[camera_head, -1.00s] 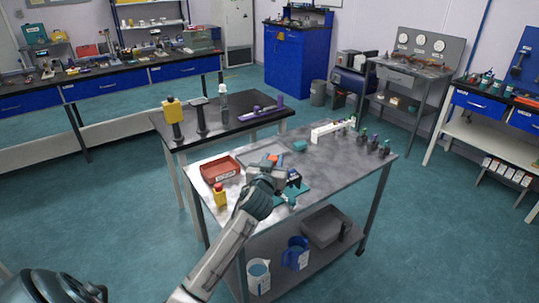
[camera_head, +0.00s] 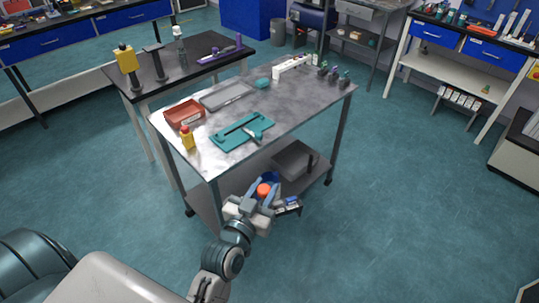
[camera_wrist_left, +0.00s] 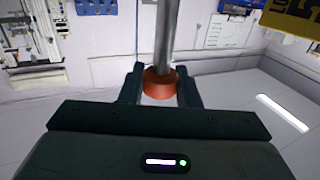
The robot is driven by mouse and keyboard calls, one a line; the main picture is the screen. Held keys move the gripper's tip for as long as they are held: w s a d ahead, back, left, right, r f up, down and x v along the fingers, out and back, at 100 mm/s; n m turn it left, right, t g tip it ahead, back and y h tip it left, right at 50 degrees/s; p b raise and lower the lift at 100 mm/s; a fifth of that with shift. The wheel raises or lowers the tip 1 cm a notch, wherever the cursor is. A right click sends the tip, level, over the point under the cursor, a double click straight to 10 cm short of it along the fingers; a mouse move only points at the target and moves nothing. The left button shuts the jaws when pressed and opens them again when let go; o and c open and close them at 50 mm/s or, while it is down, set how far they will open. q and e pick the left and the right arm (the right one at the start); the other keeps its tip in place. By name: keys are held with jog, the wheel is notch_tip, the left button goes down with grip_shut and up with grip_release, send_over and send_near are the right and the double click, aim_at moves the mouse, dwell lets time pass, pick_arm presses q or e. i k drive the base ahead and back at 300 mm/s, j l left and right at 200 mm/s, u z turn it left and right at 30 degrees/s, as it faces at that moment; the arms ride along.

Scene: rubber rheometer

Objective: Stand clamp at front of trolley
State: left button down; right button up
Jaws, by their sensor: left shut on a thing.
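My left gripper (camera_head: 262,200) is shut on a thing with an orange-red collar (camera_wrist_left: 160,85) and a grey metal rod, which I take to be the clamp. The fingers stand on both sides of the collar in the left wrist view. In the head view its orange part (camera_head: 264,190) shows at the gripper, off the near side of the trolley (camera_head: 205,157) and in front of its lower shelf. A dark piece with blue and white parts shows beside the gripper; I cannot tell what it belongs to. My right gripper is not in view.
On the trolley top are a teal plate (camera_head: 228,141), a red tray (camera_head: 184,114), a yellow bottle (camera_head: 187,139), a grey tray (camera_head: 227,97) and several dark-handled tools at the far right. The top's near right part is clear. A grey bin (camera_head: 296,158) sits on the lower shelf.

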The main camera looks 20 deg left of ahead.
aim_at(301, 100)
jog(key=i+l, duration=0.1)
jog(key=i, duration=0.75)
jog(key=i+l, duration=0.1)
jog(key=i, duration=0.8)
